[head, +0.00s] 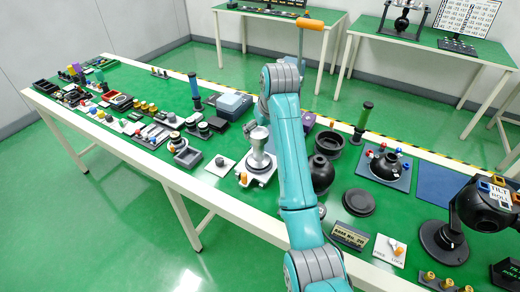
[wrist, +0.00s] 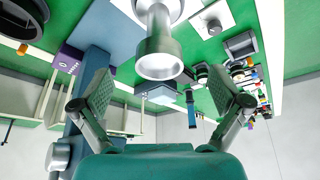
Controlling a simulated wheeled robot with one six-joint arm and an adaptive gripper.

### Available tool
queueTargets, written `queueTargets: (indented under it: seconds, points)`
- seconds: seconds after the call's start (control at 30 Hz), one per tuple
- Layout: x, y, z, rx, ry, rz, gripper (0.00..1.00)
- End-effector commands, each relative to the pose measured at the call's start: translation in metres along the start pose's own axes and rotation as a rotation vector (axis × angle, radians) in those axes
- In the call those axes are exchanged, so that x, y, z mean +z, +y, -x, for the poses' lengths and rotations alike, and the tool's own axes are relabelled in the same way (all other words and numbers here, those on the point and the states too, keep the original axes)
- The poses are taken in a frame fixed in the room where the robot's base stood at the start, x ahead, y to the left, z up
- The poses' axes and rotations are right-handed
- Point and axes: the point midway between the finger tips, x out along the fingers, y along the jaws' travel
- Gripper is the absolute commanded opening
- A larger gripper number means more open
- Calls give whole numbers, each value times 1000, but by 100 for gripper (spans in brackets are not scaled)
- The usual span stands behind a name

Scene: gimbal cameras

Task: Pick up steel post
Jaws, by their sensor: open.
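The steel post (head: 258,152) is a pale metal column with a flared top. It stands upright on a light square plate on the green table, left of my arm in the head view. In the wrist view the steel post (wrist: 160,45) points towards the camera, with its round end near the centre. My gripper (wrist: 160,76) is open, with one finger on each side of the post's end in that view. I see no finger touching the post. In the head view my arm hides most of the gripper.
Dark round pots (head: 321,173) and a black disc (head: 358,202) stand right of the post. A small plate with a knob (head: 219,166) lies to its left. A blue-grey box (head: 234,105) and a dark-blue upright handle (head: 194,92) are behind. Many small parts crowd the table's left end.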

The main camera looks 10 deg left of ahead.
Motion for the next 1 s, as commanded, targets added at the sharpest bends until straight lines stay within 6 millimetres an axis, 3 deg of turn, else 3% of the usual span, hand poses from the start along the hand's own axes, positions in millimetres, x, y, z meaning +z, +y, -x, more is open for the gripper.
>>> queueTargets:
  seconds: [0.2, 0.47, 0.73, 1.0]
  points:
    - [1, 0, -33, 0, -4, 0, 99]
    - [0, 0, -51, 0, -2, 0, 99]
    - [-2, 2, -87, 0, -3, 0, 99]
    - [-2, 2, -98, 1, 0, 0, 99]
